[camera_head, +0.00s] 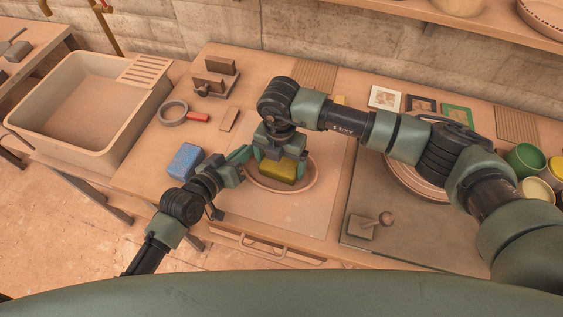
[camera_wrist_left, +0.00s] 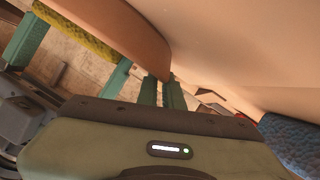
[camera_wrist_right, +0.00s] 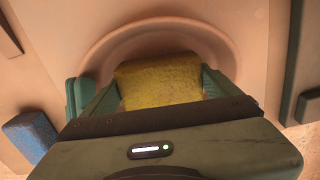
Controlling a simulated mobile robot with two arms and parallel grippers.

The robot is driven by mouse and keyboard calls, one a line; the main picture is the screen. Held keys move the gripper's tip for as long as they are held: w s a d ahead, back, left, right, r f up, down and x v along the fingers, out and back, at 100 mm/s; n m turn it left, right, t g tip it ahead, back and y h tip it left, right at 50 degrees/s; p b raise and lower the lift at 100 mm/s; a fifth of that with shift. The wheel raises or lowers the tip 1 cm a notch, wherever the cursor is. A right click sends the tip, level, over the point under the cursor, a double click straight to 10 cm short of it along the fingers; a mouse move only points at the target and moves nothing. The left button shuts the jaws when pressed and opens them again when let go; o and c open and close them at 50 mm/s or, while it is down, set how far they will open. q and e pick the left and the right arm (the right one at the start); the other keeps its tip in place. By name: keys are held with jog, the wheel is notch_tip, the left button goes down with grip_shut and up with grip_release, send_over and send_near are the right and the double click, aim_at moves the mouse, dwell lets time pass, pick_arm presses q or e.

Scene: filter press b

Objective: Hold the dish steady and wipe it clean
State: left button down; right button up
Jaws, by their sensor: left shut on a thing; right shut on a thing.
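The dish (camera_head: 313,172) is a shallow oval terracotta-coloured one on a pale board, and its rim (camera_wrist_right: 100,48) shows in the right wrist view. My left gripper (camera_head: 243,154) is shut on the dish's left rim; the left wrist view shows its fingers (camera_wrist_left: 162,88) closed at the dish wall (camera_wrist_left: 125,27). My right gripper (camera_head: 280,160) is shut on a yellow sponge (camera_head: 278,171) over the dish's inside. The sponge fills the space between the fingers in the right wrist view (camera_wrist_right: 158,80). Whether it touches the dish floor is hidden.
A blue sponge (camera_head: 185,161) lies left of my left gripper. A sink (camera_head: 60,130), a ring with a red handle (camera_head: 198,117) and wooden blocks (camera_head: 213,75) are farther left. The board's front (camera_head: 285,222) is clear.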

jog(key=shift+w+a, duration=0.3)
jog(key=shift+a, duration=0.35)
jog(key=shift+s+d, duration=0.25)
jog(key=shift+d, duration=0.25)
jog(key=shift+s+d, duration=0.2)
jog(key=shift+d, duration=0.25)
jog(key=shift+w+a, duration=0.1)
jog(key=shift+a, duration=0.05)
jog(key=shift+w+a, duration=0.35)
jog(key=shift+a, duration=0.45)
jog(key=shift+s+d+f, duration=0.1)
jog(key=shift+s+d, duration=0.15)
jog(key=shift+d, duration=0.25)
jog(key=shift+s+d, duration=0.2)
jog(key=shift+d, duration=0.25)
jog(key=shift+w+a, duration=0.1)
jog(key=shift+a, duration=0.05)
